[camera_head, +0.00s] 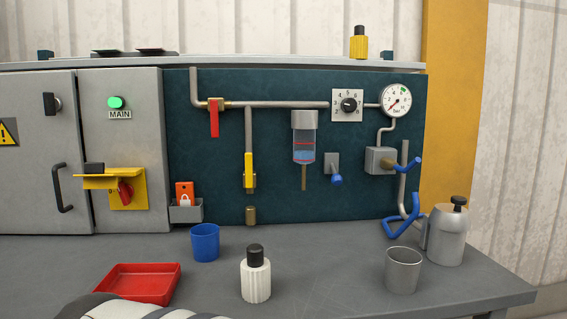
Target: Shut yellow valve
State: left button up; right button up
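The yellow valve (249,170) sits on a vertical pipe (248,130) that drops from the horizontal pipe on the dark teal panel. Its yellow handle points straight down, in line with the pipe. A brass outlet end (250,215) shows below it. Neither of my grippers is in view. A white and dark grey part of my own body shows at the bottom left edge, and nothing touches the valve.
A red-handled valve (214,122) hangs up and left of the yellow one. A blue cup (205,242), red tray (137,284), white bottle (255,275), metal cup (403,270) and grey bottle (447,234) stand on the bench (330,275).

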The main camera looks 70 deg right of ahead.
aim_at(249, 156)
jog(key=j+z, duration=0.15)
jog(key=z, duration=0.25)
jog(key=i+j+z, duration=0.1)
jog(key=z, duration=0.3)
jog(key=j+z, duration=0.25)
jog(key=z, duration=0.2)
jog(key=j+z, duration=0.15)
jog(key=z, duration=0.25)
jog(key=j+z, duration=0.15)
jog(key=z, duration=0.25)
